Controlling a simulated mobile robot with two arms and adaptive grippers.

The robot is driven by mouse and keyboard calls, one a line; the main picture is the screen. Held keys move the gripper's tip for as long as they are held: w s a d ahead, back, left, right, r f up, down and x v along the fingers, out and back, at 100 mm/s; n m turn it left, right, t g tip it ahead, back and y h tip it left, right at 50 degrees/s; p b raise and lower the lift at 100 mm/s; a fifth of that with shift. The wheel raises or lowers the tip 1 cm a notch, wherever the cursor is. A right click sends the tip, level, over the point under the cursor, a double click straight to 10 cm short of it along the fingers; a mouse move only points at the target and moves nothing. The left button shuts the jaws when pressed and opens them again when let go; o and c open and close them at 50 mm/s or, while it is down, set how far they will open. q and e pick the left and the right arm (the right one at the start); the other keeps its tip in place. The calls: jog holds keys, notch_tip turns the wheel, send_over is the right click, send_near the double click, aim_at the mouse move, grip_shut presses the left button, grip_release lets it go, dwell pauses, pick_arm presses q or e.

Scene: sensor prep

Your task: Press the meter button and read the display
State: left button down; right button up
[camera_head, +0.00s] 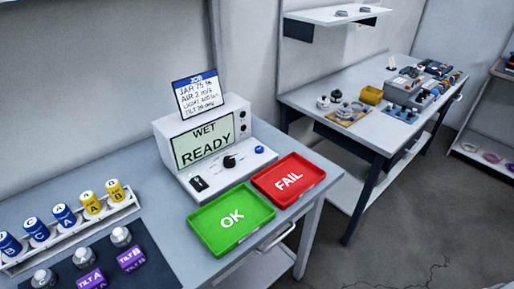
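The meter (176,133) is a white box standing at the back of the near table. Its display (201,142) reads "WET READY" in dark letters on a pale green screen. A blue round button (259,149) sits on the right of its front ledge. A black knob (229,161) is at the ledge's middle and a black switch (199,184) at its left. A job card (197,93) stands on top, with lines for jar, air, light and tilt. Neither of my grippers is in view.
A green OK tray (248,231) and a red FAIL tray (315,174) lie empty before the meter. A rack (66,236) of blue and yellow labelled jars is at left, with purple tilt blocks (131,259) on a dark mat. A second table (330,98) holding parts stands at right.

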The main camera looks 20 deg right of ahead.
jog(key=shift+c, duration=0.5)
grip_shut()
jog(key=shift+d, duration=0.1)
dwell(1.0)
